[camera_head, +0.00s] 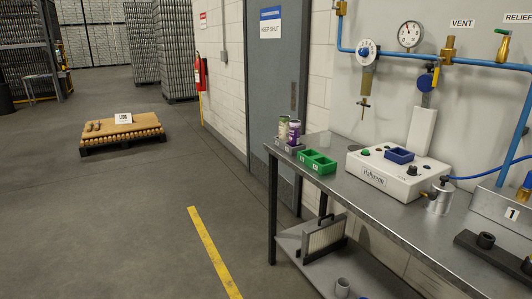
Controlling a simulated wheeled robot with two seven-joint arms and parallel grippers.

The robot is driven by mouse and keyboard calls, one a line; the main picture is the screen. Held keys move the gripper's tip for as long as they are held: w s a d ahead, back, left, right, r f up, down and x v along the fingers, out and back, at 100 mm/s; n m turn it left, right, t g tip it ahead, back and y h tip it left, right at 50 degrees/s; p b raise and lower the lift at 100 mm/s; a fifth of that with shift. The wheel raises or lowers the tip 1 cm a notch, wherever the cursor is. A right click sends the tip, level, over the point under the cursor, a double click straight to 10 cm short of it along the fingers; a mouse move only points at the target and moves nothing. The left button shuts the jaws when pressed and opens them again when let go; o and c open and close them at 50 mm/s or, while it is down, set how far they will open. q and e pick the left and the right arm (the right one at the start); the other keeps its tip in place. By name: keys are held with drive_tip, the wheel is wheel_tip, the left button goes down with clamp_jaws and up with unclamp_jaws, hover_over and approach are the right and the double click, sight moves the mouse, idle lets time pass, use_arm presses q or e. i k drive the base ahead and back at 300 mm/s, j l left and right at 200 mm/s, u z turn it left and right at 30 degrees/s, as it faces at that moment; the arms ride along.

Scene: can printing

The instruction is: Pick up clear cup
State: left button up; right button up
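A small translucent cup (325,140) stands upright at the back left part of the metal workbench (340,192), near the wall. It is behind the green bins, and its lower part is partly hidden by them. Neither of my grippers shows in the head view, and nothing is seen touching the cup.
Blue pipes (450,58) run above. The floor (140,220) left of the bench is open.

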sight(325, 136)
drive_tip(key=i+u, duration=0.15)
drive_tip(key=i, duration=0.65)
drive_tip(key=i+l+u, duration=0.15)
drive_tip(key=i, duration=0.7)
drive_tip(key=i+z, duration=0.3)
drive_tip(key=i+j+z, duration=0.3)
drive_tip(key=i, duration=0.2)
